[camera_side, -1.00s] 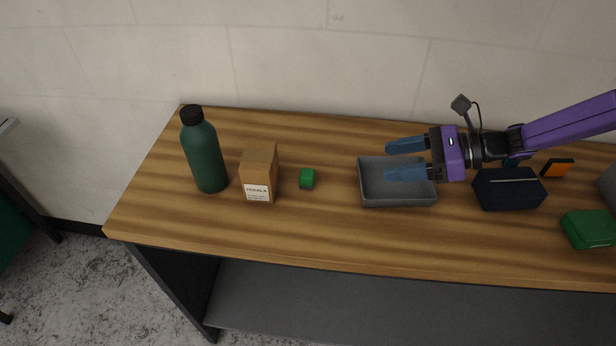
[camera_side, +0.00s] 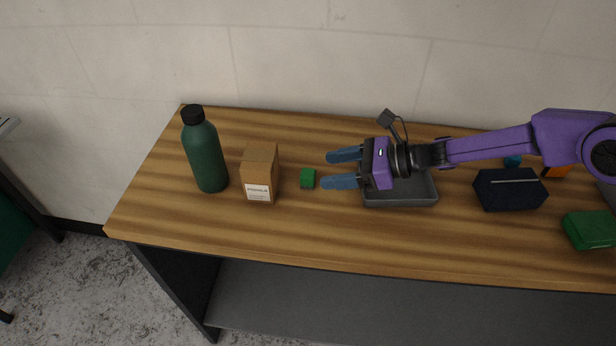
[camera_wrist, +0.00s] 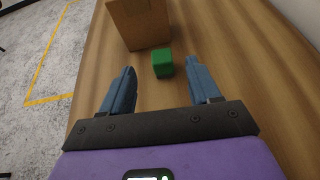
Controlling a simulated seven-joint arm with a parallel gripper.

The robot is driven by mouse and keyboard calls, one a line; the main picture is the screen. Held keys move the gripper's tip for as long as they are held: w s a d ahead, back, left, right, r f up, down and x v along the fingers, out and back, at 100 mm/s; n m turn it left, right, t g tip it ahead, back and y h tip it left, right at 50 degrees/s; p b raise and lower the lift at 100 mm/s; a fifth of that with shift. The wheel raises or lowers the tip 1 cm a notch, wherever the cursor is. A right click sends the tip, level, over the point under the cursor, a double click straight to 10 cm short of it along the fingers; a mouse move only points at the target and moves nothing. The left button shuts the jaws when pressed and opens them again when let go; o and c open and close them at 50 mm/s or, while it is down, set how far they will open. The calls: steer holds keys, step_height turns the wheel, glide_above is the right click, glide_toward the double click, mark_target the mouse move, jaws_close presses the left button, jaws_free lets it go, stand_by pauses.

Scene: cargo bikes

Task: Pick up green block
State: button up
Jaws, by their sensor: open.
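The small green block (camera_side: 307,178) sits on the wooden table, just right of a cardboard box. In the wrist view the green block (camera_wrist: 163,65) lies ahead of my fingertips, between their lines and closer to the right finger. My gripper (camera_side: 325,170) is open and empty, with blue fingers pointing left toward the block. In the side view its fingertips are a short way right of the block, with a gap between. The wrist view also shows my gripper (camera_wrist: 163,72) with its fingers spread wide. The block is fully visible in both views.
The cardboard box (camera_side: 259,172) stands close behind the block from my gripper's side, with a dark green bottle (camera_side: 205,155) left of it. A grey tray (camera_side: 400,200) is under my gripper. A navy case (camera_side: 509,190) and a green box (camera_side: 590,230) are at right.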

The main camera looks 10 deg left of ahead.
mark_target(304, 172)
steer(key=shift+x, duration=2.5)
steer(key=shift+r, duration=0.1)
steer(key=c, duration=1)
